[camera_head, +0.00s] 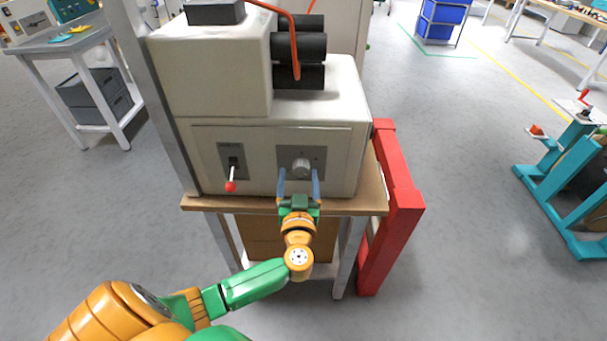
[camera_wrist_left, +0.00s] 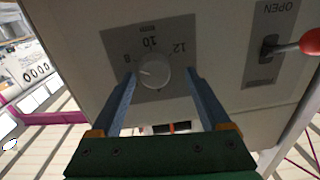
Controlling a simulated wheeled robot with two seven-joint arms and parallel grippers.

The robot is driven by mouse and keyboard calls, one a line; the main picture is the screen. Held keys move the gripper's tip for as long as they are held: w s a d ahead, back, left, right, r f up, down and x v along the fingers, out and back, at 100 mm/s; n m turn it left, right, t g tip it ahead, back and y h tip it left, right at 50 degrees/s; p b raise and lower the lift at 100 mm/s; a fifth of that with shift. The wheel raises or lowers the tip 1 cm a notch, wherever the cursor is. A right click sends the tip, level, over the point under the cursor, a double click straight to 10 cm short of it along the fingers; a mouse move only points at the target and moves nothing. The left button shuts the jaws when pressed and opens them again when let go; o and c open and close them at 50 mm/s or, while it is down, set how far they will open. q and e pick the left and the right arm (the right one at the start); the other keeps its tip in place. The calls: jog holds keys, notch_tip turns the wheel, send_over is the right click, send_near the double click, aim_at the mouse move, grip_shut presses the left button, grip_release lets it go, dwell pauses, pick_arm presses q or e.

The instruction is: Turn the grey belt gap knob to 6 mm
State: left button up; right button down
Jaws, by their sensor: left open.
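The grey belt gap knob (camera_head: 300,167) sits on a dark plate on the machine's front panel. It also shows in the left wrist view (camera_wrist_left: 154,73), with dial figures that look like 8, 10 and 12 around it. A pale pointer line on the knob seems to point left, near the 8; the exact setting is hard to read. My left gripper (camera_head: 298,176) is open in front of the panel. In the left wrist view its blue fingers (camera_wrist_left: 160,80) stand on either side of the knob with gaps visible. My right gripper is in no view.
A red-tipped lever (camera_head: 231,184) stands left of the knob on the same panel. A wooden tabletop edge (camera_head: 340,206) runs below the panel, and a red frame (camera_head: 402,205) stands at its right. An orange cable (camera_head: 294,45) hangs over black rollers (camera_head: 299,48) above.

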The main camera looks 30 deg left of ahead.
pick_arm(q)
jog(key=shift+w+a, duration=0.2)
jog(key=shift+w, duration=0.3)
jog(key=shift+w+d, duration=0.15)
jog(key=shift+w, duration=0.05)
jog(key=shift+d+r, duration=0.15)
jog(key=shift+d, duration=0.05)
jog(key=shift+s+a, duration=0.15)
jog(key=c, duration=0.7)
grip_shut()
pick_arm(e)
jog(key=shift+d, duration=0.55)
